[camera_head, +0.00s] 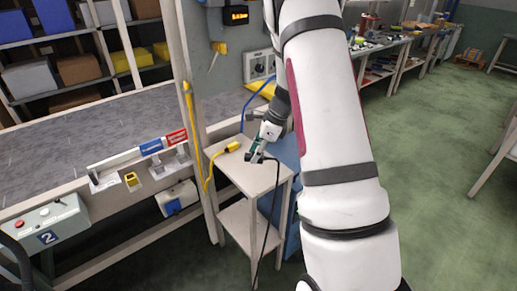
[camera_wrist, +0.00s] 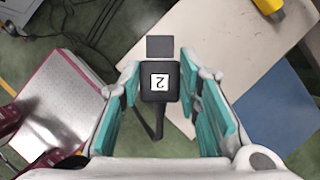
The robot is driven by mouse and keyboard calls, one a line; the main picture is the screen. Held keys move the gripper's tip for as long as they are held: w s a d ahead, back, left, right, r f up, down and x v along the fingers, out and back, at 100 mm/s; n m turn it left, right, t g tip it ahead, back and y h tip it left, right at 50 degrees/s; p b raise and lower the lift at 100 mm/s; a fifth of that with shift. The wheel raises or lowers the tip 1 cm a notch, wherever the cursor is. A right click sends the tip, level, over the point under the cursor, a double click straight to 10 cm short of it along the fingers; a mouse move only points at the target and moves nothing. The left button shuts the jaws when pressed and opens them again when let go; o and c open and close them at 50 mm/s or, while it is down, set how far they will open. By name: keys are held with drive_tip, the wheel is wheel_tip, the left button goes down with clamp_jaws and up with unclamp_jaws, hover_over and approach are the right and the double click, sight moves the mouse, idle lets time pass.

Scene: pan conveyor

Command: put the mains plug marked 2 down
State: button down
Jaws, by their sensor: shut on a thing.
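My gripper (camera_head: 262,146) is shut on a black mains plug with a white label marked 2 (camera_wrist: 160,81). The teal fingers are on either side of it in the wrist view. In the head view the plug (camera_head: 264,158) is a small dark shape at the fingertips, over the right part of a pale small table (camera_head: 240,177). Its black cable hangs down past the table's front. The pale tabletop also shows in the wrist view (camera_wrist: 222,50). I cannot tell whether the plug touches the tabletop. A dark square (camera_wrist: 160,46) shows just beyond the plug.
A yellow plug (camera_head: 233,147) with a yellow cable lies on the table's back left. A grey wall socket panel (camera_head: 259,66) is behind. A blue cabinet (camera_head: 287,150) stands behind the table at the right. The conveyor (camera_head: 75,140) is at the left. The table's front left is bare.

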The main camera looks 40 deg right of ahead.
drive_tip(key=shift+d+f, duration=0.15)
drive_tip(key=shift+d, duration=0.05)
hover_over(254, 180)
drive_tip(key=d, duration=0.1)
drive_tip(key=f, duration=0.3)
drive_tip(key=s+f, duration=0.1)
drive_tip(key=f, duration=0.1)
drive_tip(key=shift+d+f, duration=0.1)
drive_tip(key=shift+f, duration=2.05)
drive_tip(key=shift+f, duration=0.15)
drive_tip(key=c, duration=1.2)
unclamp_jaws()
drive_tip(key=v, duration=1.2)
